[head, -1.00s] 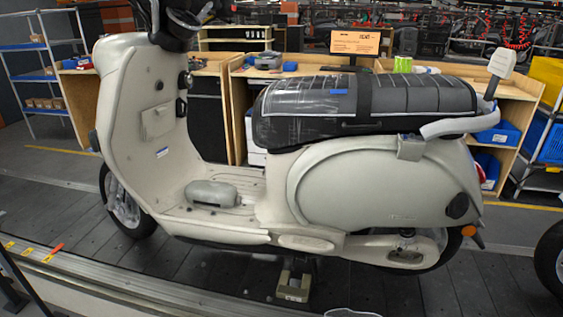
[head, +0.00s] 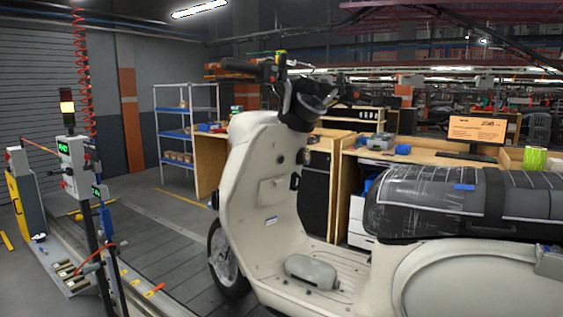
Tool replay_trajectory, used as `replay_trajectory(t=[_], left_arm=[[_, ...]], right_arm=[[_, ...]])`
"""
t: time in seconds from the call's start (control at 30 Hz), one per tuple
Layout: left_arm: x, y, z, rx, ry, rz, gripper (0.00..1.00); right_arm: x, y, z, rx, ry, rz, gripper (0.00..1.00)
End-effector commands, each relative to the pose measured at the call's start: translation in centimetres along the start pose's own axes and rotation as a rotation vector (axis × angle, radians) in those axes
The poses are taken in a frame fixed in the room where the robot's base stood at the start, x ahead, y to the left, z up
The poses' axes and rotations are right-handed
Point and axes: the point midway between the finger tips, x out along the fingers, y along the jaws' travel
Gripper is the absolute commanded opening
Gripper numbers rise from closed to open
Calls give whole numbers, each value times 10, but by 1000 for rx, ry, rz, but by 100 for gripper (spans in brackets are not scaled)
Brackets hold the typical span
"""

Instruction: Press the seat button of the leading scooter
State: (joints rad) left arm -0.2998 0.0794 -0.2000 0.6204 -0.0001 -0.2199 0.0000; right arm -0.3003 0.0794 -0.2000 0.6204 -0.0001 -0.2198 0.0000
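A cream scooter (head: 264,190) stands upright on the dark slat conveyor (head: 172,246), its front toward the left. Its black seat (head: 460,205) is wrapped in clear plastic with a strap around it and a blue tape piece on top. A grey box-like part (head: 312,270) sits on its footboard. The rear of the scooter is cut off by the right edge. I cannot make out a seat button. Neither of my grippers is in view.
A control post (head: 70,160) with a lamp and a yellow-fronted unit (head: 24,195) stand at the left beside the conveyor edge. Behind the scooter are a blue-shelved rack (head: 178,135) and wooden workbenches (head: 425,156) with a monitor (head: 474,135). The conveyor ahead of the scooter looks clear.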

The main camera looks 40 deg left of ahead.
Motion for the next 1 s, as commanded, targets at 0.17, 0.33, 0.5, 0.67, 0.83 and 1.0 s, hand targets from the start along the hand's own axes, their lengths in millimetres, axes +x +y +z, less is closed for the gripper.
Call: replay_trajectory(t=[0.17, 0.33, 0.5, 0.67, 0.83, 1.0], left_arm=[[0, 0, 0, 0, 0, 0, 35], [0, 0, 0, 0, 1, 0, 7], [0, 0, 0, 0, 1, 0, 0], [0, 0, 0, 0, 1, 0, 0], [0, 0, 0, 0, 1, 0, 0], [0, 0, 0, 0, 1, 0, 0]], right_arm=[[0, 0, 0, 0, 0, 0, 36], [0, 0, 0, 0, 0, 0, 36], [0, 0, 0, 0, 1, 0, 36], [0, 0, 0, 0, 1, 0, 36], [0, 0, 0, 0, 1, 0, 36], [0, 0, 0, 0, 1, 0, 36]])
